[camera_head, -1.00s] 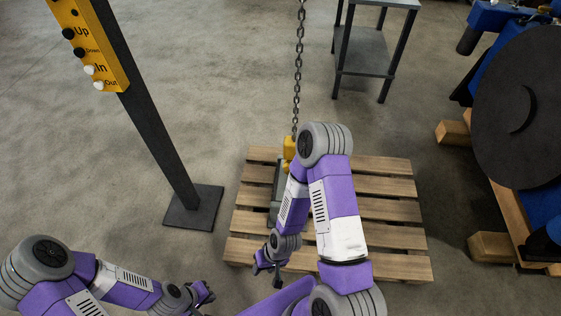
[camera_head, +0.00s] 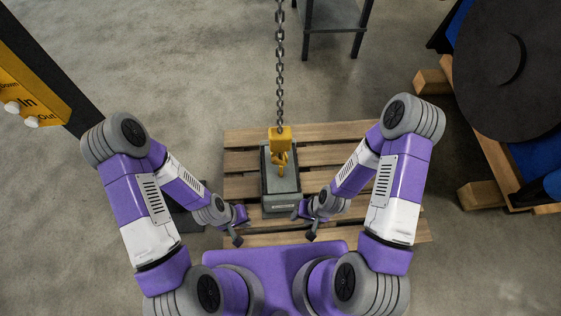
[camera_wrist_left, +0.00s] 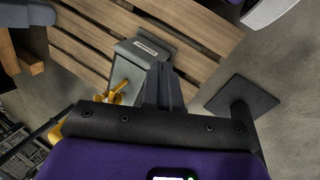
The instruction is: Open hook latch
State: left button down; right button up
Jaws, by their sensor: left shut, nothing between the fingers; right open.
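A yellow hook (camera_head: 281,158) hangs from a chain in the middle of the head view, over a grey box-like part (camera_head: 281,198) on the pallet. Its small latch is too small to make out. The hook also shows in the left wrist view (camera_wrist_left: 118,93), left of the fingers. My left gripper (camera_head: 238,228) is shut and empty, to the left of and nearer than the grey part. In the left wrist view its fingers (camera_wrist_left: 163,85) lie together in front of the grey part. My right gripper (camera_head: 308,226) is open and empty, to the right and nearer than the grey part.
The wooden pallet (camera_head: 325,153) lies under the grey part. The chain (camera_head: 280,70) runs straight up from the hook. A yellow control panel (camera_head: 30,85) on a post stands at the left. A large dark disc (camera_head: 510,75) stands at the right on timber.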

pick_arm(q)
jog(key=w+a+f+n+t+h+b, duration=0.1)
jog(key=w+f+n+t+b, duration=0.3)
jog(key=w+f, duration=0.55)
jog(key=w+f+n+t+b, duration=0.2)
jog(key=w+f+n+t, duration=0.3)
jog(key=w, duration=0.7)
jog(key=s+d+f+n+t+h+b, duration=0.2)
jog(key=s+f+n+t+h+b, duration=0.2)
jog(key=t+h, duration=0.4)
jog(key=shift+f+n+t+h+b, duration=0.4)
jog(key=shift+n+t+b, duration=0.2)
jog(key=shift+b, duration=0.1)
jog(key=shift+d, duration=0.15)
